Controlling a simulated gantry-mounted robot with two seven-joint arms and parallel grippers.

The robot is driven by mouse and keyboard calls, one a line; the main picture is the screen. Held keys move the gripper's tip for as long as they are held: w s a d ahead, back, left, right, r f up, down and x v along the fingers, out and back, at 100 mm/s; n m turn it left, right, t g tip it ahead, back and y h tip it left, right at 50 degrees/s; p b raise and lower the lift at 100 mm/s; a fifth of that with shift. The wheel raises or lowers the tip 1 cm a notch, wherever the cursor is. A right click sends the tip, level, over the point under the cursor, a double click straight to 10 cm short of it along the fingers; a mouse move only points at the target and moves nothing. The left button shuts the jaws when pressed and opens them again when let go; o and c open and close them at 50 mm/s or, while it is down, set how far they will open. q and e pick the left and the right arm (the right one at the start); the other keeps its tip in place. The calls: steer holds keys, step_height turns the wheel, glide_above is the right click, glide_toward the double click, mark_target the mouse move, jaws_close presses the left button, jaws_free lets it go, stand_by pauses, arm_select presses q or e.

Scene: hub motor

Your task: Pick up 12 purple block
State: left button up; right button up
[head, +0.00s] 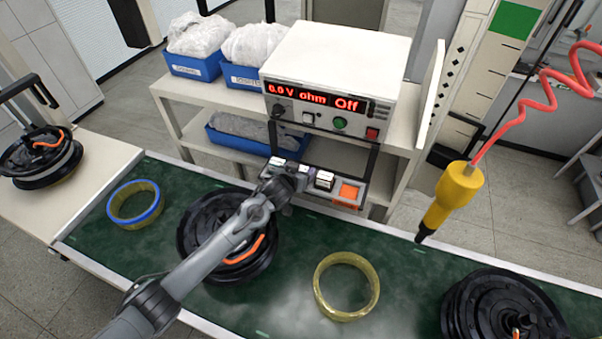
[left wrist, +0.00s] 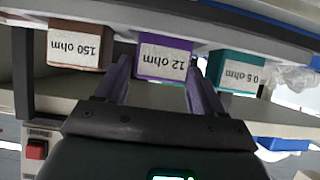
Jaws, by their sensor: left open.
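The purple block (left wrist: 164,58), labelled "12 ohm", shows upside down in the left wrist view, in a row under a light ledge. My left gripper (left wrist: 160,78) is open, with one finger on each side of the purple block. I cannot tell whether the fingers touch it. In the head view my left gripper (head: 288,184) reaches to the block rack below the meter and hides part of the row, and I cannot make out the purple block there. My right gripper is not in view.
Beside the purple block are a brown "150 ohm" block (left wrist: 76,46) and a teal "0.6 ohm" block (left wrist: 236,72). The meter (head: 335,75) reads "Off". Below my arm is a black hub motor (head: 195,232); a yellow ring (head: 322,290) lies on the green belt (head: 400,290).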

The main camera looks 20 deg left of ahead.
arm_select(q)
steer(key=shift+x, duration=0.8)
steer(key=shift+s, duration=0.1)
steer(key=shift+c, duration=0.4)
steer(key=c, duration=0.7)
steer(key=shift+c, duration=0.2)
steer(key=shift+r, duration=0.1)
